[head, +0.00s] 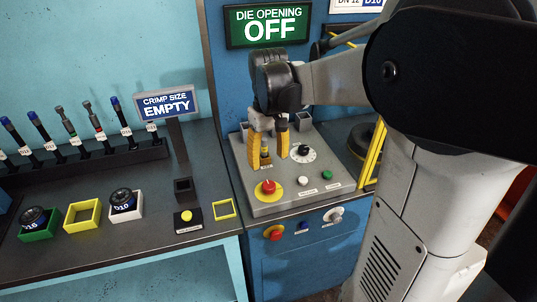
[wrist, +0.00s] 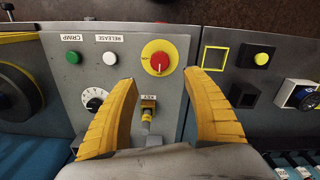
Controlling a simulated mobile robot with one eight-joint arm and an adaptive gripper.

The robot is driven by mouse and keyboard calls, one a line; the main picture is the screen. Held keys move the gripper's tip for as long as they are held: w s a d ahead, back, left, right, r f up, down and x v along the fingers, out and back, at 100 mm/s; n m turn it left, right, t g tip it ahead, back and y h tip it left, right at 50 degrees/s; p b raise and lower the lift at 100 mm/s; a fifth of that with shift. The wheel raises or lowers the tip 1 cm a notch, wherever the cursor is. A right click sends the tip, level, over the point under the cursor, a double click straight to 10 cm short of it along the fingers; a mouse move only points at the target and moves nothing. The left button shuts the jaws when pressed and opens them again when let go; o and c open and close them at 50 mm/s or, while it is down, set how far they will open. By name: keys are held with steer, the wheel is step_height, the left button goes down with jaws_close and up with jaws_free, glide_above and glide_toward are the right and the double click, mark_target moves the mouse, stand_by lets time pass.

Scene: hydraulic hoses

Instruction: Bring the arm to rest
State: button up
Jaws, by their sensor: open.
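My gripper (head: 270,158) hangs over the sloped grey control panel (head: 240,187) of the blue machine, with its yellow fingers pointing down. In the wrist view my gripper (wrist: 162,82) has its two fingers spread wide, with nothing held between them. A key switch (wrist: 148,104) with a yellow part, labelled KEY, lies below and between the fingers; it also shows between them in the head view (head: 266,153). Whether the fingers touch the panel cannot be told. My arm reaches in from the right and covers part of the machine.
A red emergency knob (head: 268,187), a dial (head: 303,153) and white and green buttons surround the key switch. The sign (head: 268,26) reads DIE OPENING OFF; another (head: 167,104) reads CRIMP SIZE EMPTY. The bench at left holds several hoses and coloured die trays (head: 84,216).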

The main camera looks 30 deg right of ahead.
steer(key=shift+r, duration=0.6)
steer(key=s+a+r+t, duration=0.1)
steer(key=s+a+t, duration=0.6)
steer(key=s+a, duration=0.4)
steer(key=shift+a+r, duration=0.15)
steer(key=shift+a, duration=1.1)
